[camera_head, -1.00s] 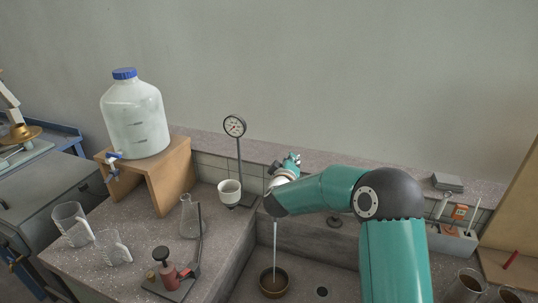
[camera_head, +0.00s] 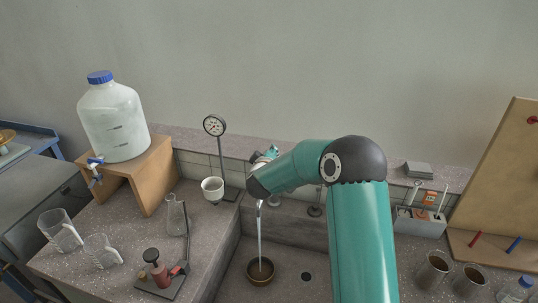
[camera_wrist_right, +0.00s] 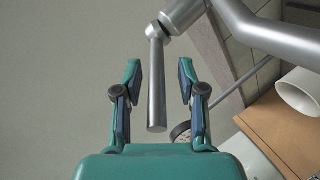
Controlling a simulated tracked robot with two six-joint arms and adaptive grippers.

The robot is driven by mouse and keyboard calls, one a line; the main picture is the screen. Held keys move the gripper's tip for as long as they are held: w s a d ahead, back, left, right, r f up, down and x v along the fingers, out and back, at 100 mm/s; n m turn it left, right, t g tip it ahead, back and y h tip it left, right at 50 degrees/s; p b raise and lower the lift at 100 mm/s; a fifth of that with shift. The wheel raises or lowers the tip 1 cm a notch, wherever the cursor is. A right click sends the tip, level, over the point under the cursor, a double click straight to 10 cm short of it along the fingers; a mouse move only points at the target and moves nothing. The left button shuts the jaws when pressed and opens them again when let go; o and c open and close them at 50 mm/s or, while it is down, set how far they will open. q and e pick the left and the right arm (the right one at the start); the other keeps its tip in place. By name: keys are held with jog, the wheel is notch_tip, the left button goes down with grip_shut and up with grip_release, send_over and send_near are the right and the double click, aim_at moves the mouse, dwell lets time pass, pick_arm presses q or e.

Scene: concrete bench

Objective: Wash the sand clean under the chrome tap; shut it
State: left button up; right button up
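A brown bowl (camera_head: 253,281) stands in the sink with brown sand (camera_head: 263,268) in it. A stream of water (camera_head: 259,232) falls into it. The chrome tap's spout is mostly hidden behind my right arm in the head view. The tap's lever (camera_wrist_right: 157,90) shows in the right wrist view. My right gripper (camera_wrist_right: 159,68) is open, its two fingers on either side of the lever with gaps showing. In the head view my right gripper (camera_head: 267,156) is partly hidden by its own wrist. My left gripper is not in view.
A flask (camera_head: 175,216), glass jugs (camera_head: 61,231) and a large water bottle (camera_head: 113,122) are further left. Two brown-filled beakers (camera_head: 433,270) stand at the right.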

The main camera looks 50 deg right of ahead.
jog(key=shift+s, duration=0.1)
jog(key=v, duration=1.2)
dwell(4.1)
